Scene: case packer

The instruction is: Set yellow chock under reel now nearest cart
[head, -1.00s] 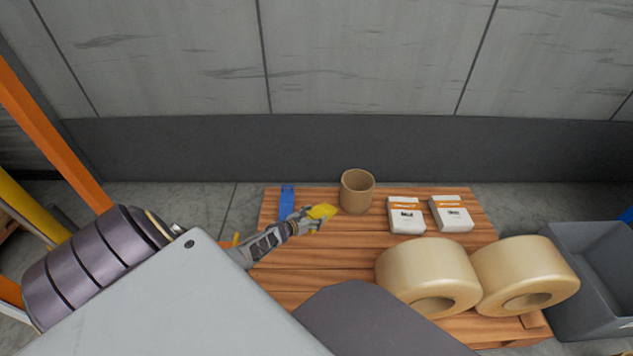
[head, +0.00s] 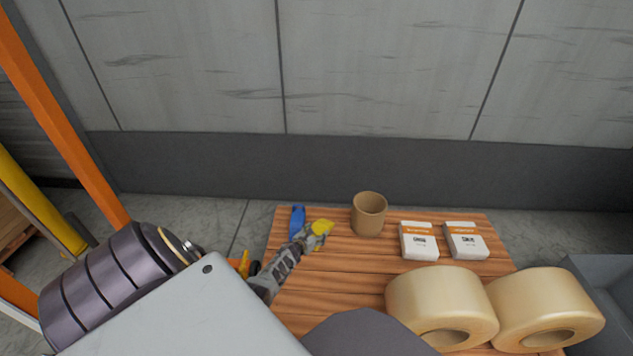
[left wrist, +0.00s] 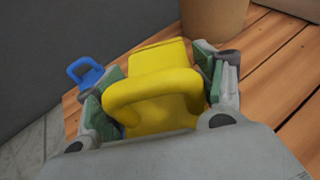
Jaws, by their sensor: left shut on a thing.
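The yellow chock (head: 322,226) is in my left gripper (head: 315,232), over the far left part of the wooden pallet top (head: 330,290). In the left wrist view the chock (left wrist: 152,95), with a looped handle, sits between both fingers of the left gripper (left wrist: 155,100). Whether its underside touches the wood I cannot tell. Two cream reels lie on their sides at the near right: the left reel (head: 440,298) and the right reel (head: 548,300), close side by side. No cart is clearly seen. My right gripper is not in view.
A brown cardboard tube (head: 369,214) stands just right of the chock. A blue handled object (head: 298,219) is to its left. Two white-and-orange packs (head: 419,242) (head: 466,241) lie behind the reels. A grey bin (head: 600,285) is at the right. Bare wood lies left of the reels.

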